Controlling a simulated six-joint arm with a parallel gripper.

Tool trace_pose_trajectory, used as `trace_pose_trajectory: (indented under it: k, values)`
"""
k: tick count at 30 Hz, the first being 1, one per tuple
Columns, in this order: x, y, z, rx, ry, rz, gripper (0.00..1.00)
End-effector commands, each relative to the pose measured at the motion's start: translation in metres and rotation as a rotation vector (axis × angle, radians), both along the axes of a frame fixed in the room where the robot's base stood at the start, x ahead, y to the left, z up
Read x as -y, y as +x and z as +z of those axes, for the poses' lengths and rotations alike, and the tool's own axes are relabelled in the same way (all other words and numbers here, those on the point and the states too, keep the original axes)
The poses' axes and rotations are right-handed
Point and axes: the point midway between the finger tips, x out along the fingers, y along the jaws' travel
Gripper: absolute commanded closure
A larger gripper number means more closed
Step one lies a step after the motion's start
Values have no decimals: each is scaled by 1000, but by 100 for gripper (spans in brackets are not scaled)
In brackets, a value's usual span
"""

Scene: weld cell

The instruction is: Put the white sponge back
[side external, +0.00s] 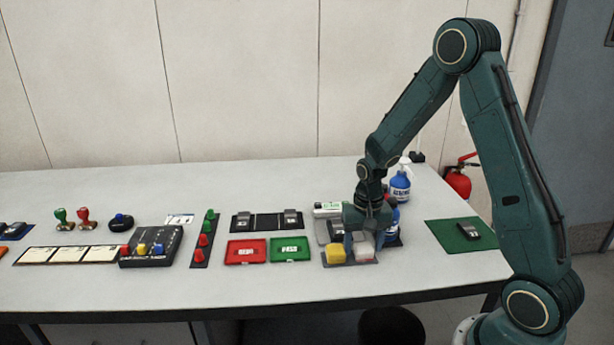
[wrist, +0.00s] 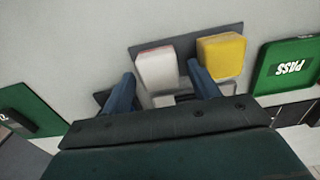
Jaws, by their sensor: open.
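The white sponge (wrist: 157,66), with some pinkish-red along its edges, rests on a dark grey mat (wrist: 230,29) beside a yellow sponge (wrist: 221,56). In the side view the white sponge (side external: 362,254) sits at the mat's front right, the yellow sponge (side external: 336,254) to its left. My gripper (side external: 362,237) is open, low over the mat at the white sponge. In the wrist view my gripper's fingers (wrist: 160,72) show on either side of the white sponge, with gaps; I cannot tell if either touches it. Part of another whitish thing shows between the fingers, mostly hidden.
Blue spray bottles (side external: 400,186) stand close behind and right of my gripper. A green PASS tray (side external: 290,249) and a red tray (side external: 247,251) lie to the left. A green mat (side external: 450,233) with a dark device lies right. The table front is clear.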

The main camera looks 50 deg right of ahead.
Motion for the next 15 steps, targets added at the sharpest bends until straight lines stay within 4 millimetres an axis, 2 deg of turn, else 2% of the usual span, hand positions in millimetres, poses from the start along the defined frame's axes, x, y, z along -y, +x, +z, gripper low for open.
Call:
trace_pose_trajectory:
  k: [8, 15]
  values:
    - [0, 1, 12, 4, -1, 0, 39]
    - [0, 1, 40, 5, -2, 0, 39]
